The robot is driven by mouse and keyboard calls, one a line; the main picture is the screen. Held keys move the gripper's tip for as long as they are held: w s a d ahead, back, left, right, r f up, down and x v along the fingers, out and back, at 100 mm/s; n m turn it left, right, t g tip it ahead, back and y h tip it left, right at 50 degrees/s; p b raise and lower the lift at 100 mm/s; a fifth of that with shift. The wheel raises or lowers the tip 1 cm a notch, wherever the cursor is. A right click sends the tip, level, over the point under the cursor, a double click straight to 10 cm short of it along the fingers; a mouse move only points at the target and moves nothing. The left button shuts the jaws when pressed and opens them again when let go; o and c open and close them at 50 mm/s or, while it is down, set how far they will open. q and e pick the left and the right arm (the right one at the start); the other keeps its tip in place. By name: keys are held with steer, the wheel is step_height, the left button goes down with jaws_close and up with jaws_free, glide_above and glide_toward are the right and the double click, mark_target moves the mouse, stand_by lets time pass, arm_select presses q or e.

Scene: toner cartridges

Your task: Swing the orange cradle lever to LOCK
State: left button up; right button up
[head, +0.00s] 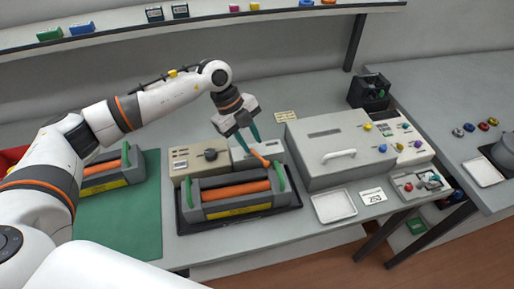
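The orange lever (260,158) is a short bar tilted up to the left at the back right of the cradle. A grey toner cartridge (230,205) with an orange roller and green end handles sits in the dark cradle tray (187,228). My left gripper (251,146) comes down from above with its two teal fingers spread apart. Its fingertips are right at the lever's upper end; I cannot tell whether they touch it. No LOCK marking is readable. My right gripper is not in view.
A beige box with a dark knob (210,155) stands behind the cradle. A large grey printer-like unit (340,150) stands to the right, with a white tray (334,207) before it. A second cartridge (105,175) lies on the green mat (125,225) at left.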

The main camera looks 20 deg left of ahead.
mark_target(260, 157)
arm_select(q)
steer(key=x, duration=0.5)
steer(key=shift+p, duration=0.4)
jaws_close()
